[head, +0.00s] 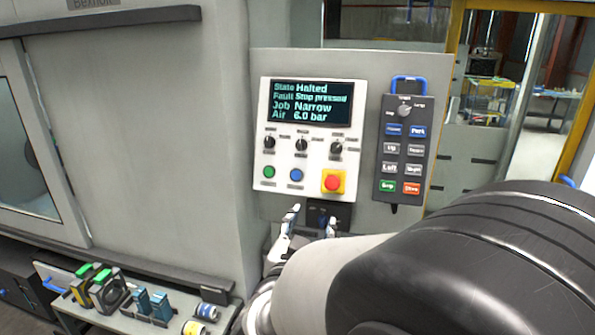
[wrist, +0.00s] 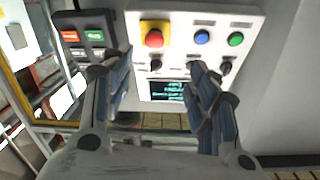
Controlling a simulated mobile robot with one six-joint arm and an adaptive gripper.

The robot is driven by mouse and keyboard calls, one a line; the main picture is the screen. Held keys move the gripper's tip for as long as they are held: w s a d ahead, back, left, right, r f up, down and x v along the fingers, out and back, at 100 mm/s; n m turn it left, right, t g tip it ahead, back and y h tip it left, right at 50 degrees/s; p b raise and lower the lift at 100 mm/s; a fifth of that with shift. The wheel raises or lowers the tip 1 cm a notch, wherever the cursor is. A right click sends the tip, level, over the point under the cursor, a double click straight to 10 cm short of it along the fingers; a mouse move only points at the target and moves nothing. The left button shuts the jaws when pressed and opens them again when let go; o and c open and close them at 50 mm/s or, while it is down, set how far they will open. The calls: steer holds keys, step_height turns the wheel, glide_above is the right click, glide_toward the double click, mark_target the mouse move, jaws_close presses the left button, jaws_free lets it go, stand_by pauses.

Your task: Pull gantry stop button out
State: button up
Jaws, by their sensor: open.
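The gantry stop button (head: 332,182) is a red knob on a yellow square plate at the lower right of the white control panel (head: 262,130). The panel's screen (head: 310,103) reads "State Halted, Fault Stop pressed, Job Narrow, Air 6.0 bar". My gripper (head: 310,217) is open and empty, below the panel in the head view. In the wrist view the red button (wrist: 154,39) shows beyond and between the spread fingers of my gripper (wrist: 160,75), nearer the left finger. The fingers appear apart from the button; the exact gap cannot be told.
Green (head: 269,172) and blue (head: 296,175) buttons sit left of the stop button, with several black knobs above. A dark pendant (head: 404,150) hangs to the right. A shelf (head: 105,318) with parts stands lower left. A yellow-framed opening lies at right.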

mark_target(332, 184)
steer(key=shift+h, duration=0.5)
steer(key=b+x, duration=0.1)
steer(key=x, duration=1.6)
steer(key=shift+w+d+r+b, duration=0.15)
steer(key=shift+d+r+b, duration=0.1)
steer(key=shift+b, duration=0.15)
steer(key=shift+c, duration=0.3)
jaws_close()
